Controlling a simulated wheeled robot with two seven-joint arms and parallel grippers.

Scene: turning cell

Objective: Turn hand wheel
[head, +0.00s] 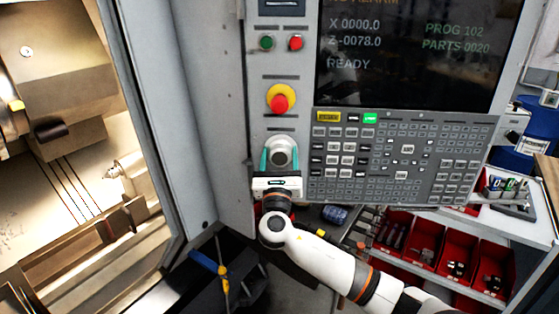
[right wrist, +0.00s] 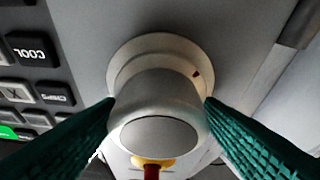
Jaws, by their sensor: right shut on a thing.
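The hand wheel (head: 279,152) is a round grey knob on the control panel, below the red and yellow emergency stop button (head: 281,98). My right gripper (head: 279,163) is at the knob, with one green finger on each side of it. In the right wrist view the hand wheel (right wrist: 158,110) sits between the two green finger pads of the right gripper (right wrist: 158,118), which are shut on it. A pale ring with a small dark mark surrounds its base. My left gripper is not in view.
A keypad (head: 400,158) and a screen (head: 415,50) reading Z -0078.0 and READY are right of the knob. Green (head: 266,43) and red (head: 296,43) buttons are above. Red bins (head: 440,250) stand lower right. The machine's open interior (head: 70,150) is at left.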

